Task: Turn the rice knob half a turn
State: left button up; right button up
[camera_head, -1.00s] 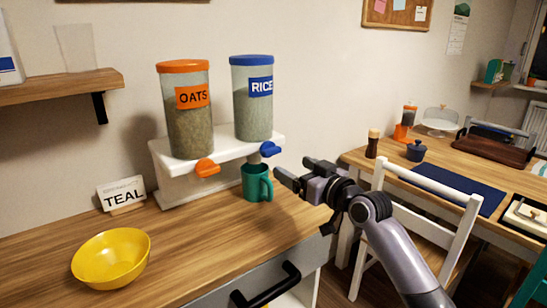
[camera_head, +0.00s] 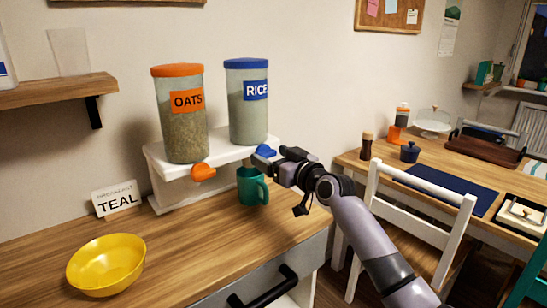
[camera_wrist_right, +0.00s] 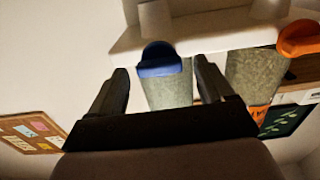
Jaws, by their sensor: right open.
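The rice dispenser (camera_head: 248,108) is a clear container with a blue lid and blue RICE label on a white stand (camera_head: 163,160). Its blue rice knob (camera_head: 265,151) sits at the stand's front. My right gripper (camera_head: 270,162) is open at the knob, partly hiding it. In the right wrist view the rice knob (camera_wrist_right: 158,56) shows in the gap between the two open fingers (camera_wrist_right: 161,75), near their tips. I see a gap on both sides of it. A teal mug (camera_head: 248,186) stands on the counter below the rice dispenser. My left gripper is not in view.
The oats dispenser (camera_head: 183,117) with its orange knob (camera_head: 203,172) is to the left. A white chair (camera_head: 412,215) stands at the right.

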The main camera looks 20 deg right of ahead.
jog(key=shift+w, duration=0.1)
jog(key=shift+c, duration=0.3)
jog(key=c, duration=1)
jog(key=shift+m, duration=0.4)
jog(key=m+p, duration=0.2)
jog(key=m, duration=0.1)
jog(key=shift+r+m, duration=0.1)
jog(key=shift+m, duration=0.3)
jog(key=m+p, duration=0.1)
jog(key=m, duration=0.3)
jog(key=shift+m+p, duration=0.3)
jog(key=shift+p, duration=0.1)
jog(key=m+p, duration=0.1)
jog(key=m, duration=0.1)
jog(key=m+p, duration=0.1)
jog(key=m, duration=0.2)
jog(key=shift+d+f, duration=0.1)
jog(key=shift+f, duration=0.1)
jog(key=shift+f+m+p, duration=0.1)
jog(key=shift+m+p, duration=0.7)
jog(key=shift+m, duration=1.5)
